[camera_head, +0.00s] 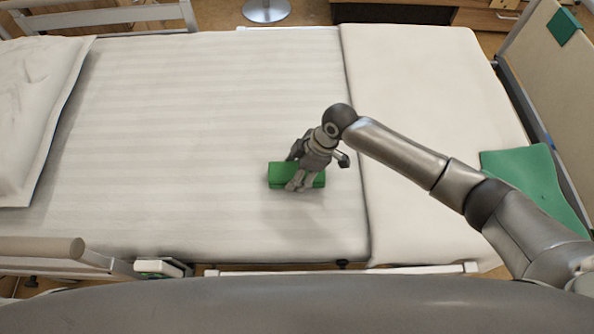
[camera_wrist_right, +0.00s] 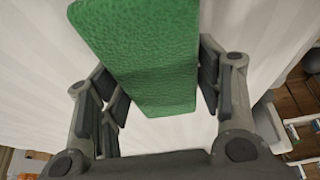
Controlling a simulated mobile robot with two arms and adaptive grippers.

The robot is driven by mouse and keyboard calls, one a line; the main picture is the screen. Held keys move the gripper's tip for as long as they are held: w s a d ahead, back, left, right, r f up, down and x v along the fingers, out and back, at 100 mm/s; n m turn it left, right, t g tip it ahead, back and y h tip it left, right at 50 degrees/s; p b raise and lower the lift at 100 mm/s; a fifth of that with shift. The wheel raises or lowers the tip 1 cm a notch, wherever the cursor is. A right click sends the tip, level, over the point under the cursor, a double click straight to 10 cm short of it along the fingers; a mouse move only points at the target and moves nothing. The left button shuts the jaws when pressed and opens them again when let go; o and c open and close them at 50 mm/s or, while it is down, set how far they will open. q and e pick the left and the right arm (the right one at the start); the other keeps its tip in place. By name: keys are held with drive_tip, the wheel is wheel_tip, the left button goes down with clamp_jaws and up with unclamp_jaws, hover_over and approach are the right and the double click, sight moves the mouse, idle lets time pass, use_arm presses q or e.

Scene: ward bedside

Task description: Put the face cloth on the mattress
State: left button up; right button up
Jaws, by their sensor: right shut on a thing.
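The face cloth looks like a green folded block (camera_head: 281,175), over the striped mattress (camera_head: 180,130) right of its middle. My right gripper (camera_head: 303,182) is shut on the cloth, with its fingers across it. In the right wrist view the cloth (camera_wrist_right: 150,55) sits between the finger pads of the gripper (camera_wrist_right: 165,100), with the pale sheet behind it. A soft shadow lies on the sheet around and below the cloth. I cannot tell whether its underside touches the mattress. My left gripper is not in view.
A white pillow (camera_head: 40,105) lies at the left end. A smooth cream cover (camera_head: 430,95) spans the right part of the bed. Another green cloth (camera_head: 540,185) lies at the right edge. Bed rails (camera_head: 100,18) run along the sides. The striped sheet left of the gripper is clear.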

drive_tip(key=shift+f, duration=0.35)
drive_tip(key=shift+f, duration=0.15)
drive_tip(key=o, duration=1)
drive_tip(key=shift+r, duration=0.25)
drive_tip(key=v, duration=1.1)
drive_tip(key=shift+d+r, duration=0.25)
drive_tip(key=shift+r, duration=0.1)
